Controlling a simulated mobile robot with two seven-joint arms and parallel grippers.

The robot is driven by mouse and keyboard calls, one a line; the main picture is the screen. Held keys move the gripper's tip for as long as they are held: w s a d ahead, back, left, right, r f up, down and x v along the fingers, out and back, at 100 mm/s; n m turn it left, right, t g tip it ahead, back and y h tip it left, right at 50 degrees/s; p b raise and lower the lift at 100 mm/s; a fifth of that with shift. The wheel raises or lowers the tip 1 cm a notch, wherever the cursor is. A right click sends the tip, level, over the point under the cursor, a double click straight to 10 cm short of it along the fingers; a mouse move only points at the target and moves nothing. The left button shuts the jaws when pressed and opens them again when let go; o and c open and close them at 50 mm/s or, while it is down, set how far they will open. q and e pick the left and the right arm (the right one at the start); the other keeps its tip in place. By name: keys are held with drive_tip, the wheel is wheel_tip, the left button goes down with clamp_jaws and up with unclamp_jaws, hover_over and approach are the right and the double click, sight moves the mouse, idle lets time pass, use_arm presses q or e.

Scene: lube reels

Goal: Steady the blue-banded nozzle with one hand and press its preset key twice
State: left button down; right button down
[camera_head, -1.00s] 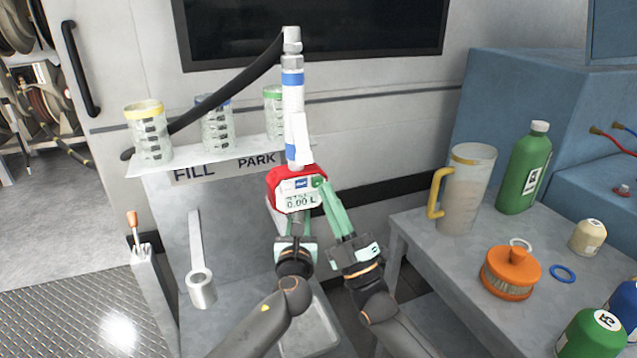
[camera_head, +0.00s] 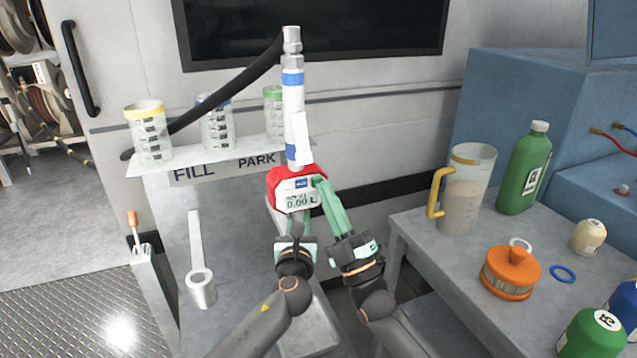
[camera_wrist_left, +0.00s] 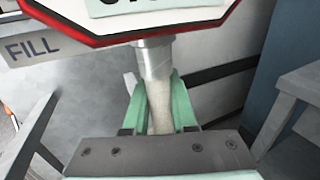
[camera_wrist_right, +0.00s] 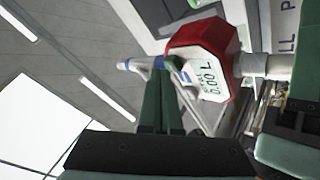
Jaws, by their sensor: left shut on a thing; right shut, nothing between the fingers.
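The blue-banded nozzle (camera_head: 293,100) stands upright with a red housing (camera_head: 280,178) and a display (camera_head: 298,201) reading 0.00 L. My left gripper (camera_head: 297,226) is shut on the nozzle's pale spout (camera_wrist_left: 160,105) below the housing; the left wrist view shows a finger on each side of it. My right gripper (camera_head: 319,182) is shut and empty, its tips at the upper right of the display face. They cover the spot where the key sits, and I cannot tell whether they touch it. The right wrist view shows the fingertips (camera_wrist_right: 164,72) close beside the housing (camera_wrist_right: 200,42).
A black hose (camera_head: 228,96) runs left from the nozzle top. Clear jars (camera_head: 149,135) stand on the shelf marked FILL and PARK (camera_head: 194,170). At right, a grey table (camera_head: 430,248) carries a jug (camera_head: 468,190), a green bottle (camera_head: 524,168) and an orange-topped filter (camera_head: 511,272).

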drive_tip(key=shift+w+a, duration=0.15)
drive_tip(key=shift+w, duration=0.3)
idle(0.7)
drive_tip(key=shift+s, duration=0.1)
drive_tip(key=shift+s+d, duration=0.25)
drive_tip(key=shift+s, duration=0.55)
drive_tip(key=shift+s+d, duration=0.25)
drive_tip(key=shift+s, duration=0.55)
drive_tip(key=shift+s+d, duration=0.3)
drive_tip(key=shift+s, duration=0.45)
drive_tip(key=shift+s+d, duration=0.25)
drive_tip(key=shift+s, duration=0.55)
use_arm(q)
drive_tip(key=c, duration=0.6)
unclamp_jaws()
drive_tip(key=shift+c, duration=0.2)
